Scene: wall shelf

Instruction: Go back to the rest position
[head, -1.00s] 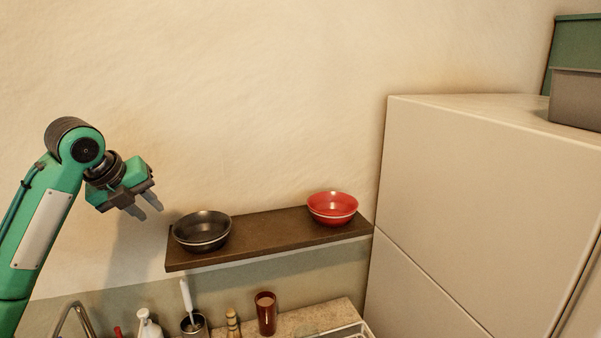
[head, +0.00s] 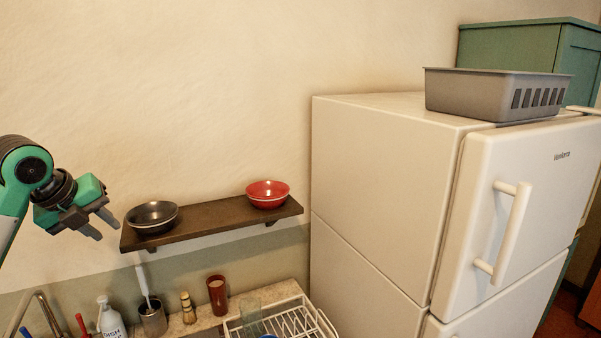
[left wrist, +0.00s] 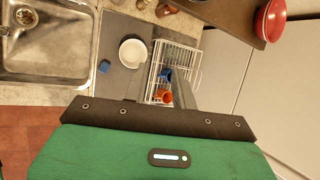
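My left gripper (head: 109,232) is at the left of the head view, to the left of the wall shelf (head: 222,216) and a little below the black bowl. Its two fingers are apart with nothing between them; the left wrist view (left wrist: 160,88) also shows a gap between them. The black bowl (head: 152,216) stands upright at the shelf's left end. The red bowl (head: 268,194) stands upright at its right end, and part of it shows in the left wrist view (left wrist: 271,20). My right gripper is in no view.
A white fridge (head: 375,190) stands right of the shelf, with a grey basket (head: 475,96) on top. Below are a dish rack (head: 285,322), a brown cup (head: 217,295), a utensil pot (head: 153,318) and a soap bottle (head: 110,320). The wall above the shelf is clear.

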